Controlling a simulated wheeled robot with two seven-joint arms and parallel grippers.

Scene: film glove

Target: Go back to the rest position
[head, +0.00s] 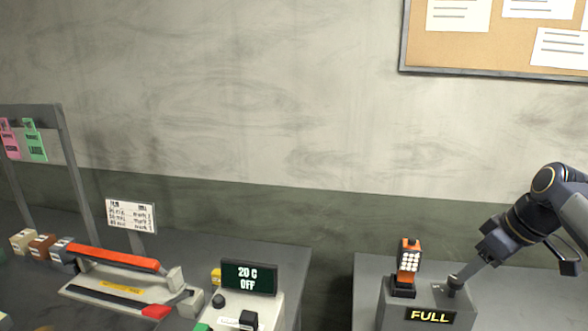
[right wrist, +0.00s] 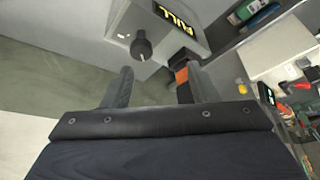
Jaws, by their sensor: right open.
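My right gripper (head: 470,272) comes in from the right in the head view, pointing down and left over a grey box with a lit FULL sign (head: 430,316). In the right wrist view its two fingers (right wrist: 160,85) are apart with nothing between them. A dark knob (right wrist: 141,47) on the box lies beyond the fingertips. My left gripper is not in view.
An orange handset (head: 409,256) stands in a black cradle beside the knob. On the left bench are a sealer with a red-orange arm (head: 112,258), a "20 C OFF" display (head: 249,278) and a sign card (head: 131,214). A gap separates the benches.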

